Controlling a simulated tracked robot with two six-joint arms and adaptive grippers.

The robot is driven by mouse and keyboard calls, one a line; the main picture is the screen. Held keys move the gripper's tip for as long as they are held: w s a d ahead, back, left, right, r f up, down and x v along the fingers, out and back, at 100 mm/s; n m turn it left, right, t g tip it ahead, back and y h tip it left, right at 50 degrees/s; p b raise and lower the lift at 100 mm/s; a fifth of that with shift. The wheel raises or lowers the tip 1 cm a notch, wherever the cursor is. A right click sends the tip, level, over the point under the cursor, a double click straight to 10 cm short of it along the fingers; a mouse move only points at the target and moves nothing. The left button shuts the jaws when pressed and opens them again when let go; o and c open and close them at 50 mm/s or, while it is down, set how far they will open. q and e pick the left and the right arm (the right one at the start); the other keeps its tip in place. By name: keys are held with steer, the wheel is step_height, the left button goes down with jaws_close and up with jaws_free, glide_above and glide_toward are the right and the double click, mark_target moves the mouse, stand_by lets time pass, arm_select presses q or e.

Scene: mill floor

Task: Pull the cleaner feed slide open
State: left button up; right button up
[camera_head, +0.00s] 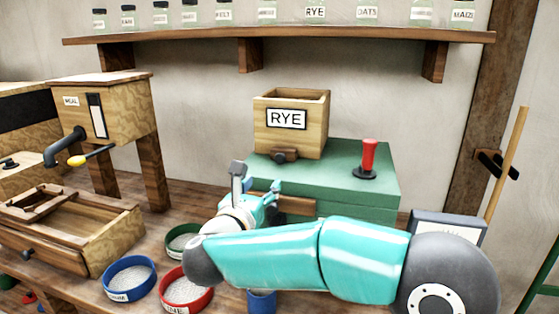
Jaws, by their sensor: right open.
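The green cleaner (350,205) stands on the bench with a wooden hopper labelled RYE (312,115) on top. At the hopper's lower front is a small brown block with a round knob (286,156), which looks like the feed slide; how far it is drawn out I cannot tell. My right gripper (257,178) is open and empty, with its fingers raised in front of the cleaner's left front, below and left of the knob and apart from it. My right arm hides much of the cleaner's front. My left gripper is out of view.
A red-handled lever (368,158) stands on the cleaner's right top. Blue (130,282), red and green-rimmed bowls sit on the bench below my gripper. A meal bin (120,105) with a yellow-tipped spout lever and an open wooden box (105,240) stand left. A jar shelf (340,40) runs above.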

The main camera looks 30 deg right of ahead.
mark_target(279, 159)
steer(key=p+x, duration=0.4)
steer(key=x, duration=0.9)
steer(key=shift+w+a, duration=0.1)
steer(key=shift+w+d, duration=0.45)
steer(key=shift+d, duration=0.1)
jaws_close()
